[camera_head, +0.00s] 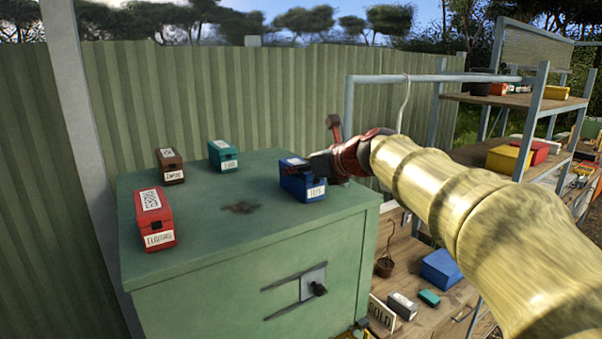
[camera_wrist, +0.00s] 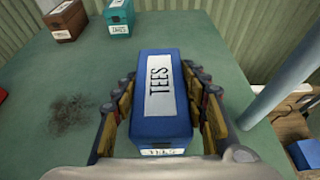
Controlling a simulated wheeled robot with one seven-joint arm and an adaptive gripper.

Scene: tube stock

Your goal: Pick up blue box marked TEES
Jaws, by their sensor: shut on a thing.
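The blue box marked TEES (camera_wrist: 159,108) is upright between the two fingers of my gripper (camera_wrist: 161,105) in the wrist view. White labels show on its top and near end. In the head view the blue box (camera_head: 303,183) is at the right part of the green cabinet top, with my gripper (camera_head: 305,172) shut on it, coming from the right. The box appears to be at or just over the cabinet top; I cannot tell whether it touches. The fingers press along its two long sides.
The green cabinet top (camera_head: 200,240) also bears a red box (camera_head: 154,218), a brown box (camera_head: 170,166) and a teal box (camera_head: 222,155), all left of my gripper. A grey metal rail (camera_head: 440,78) stands behind my arm. Wooden shelves (camera_head: 480,152) are at the right.

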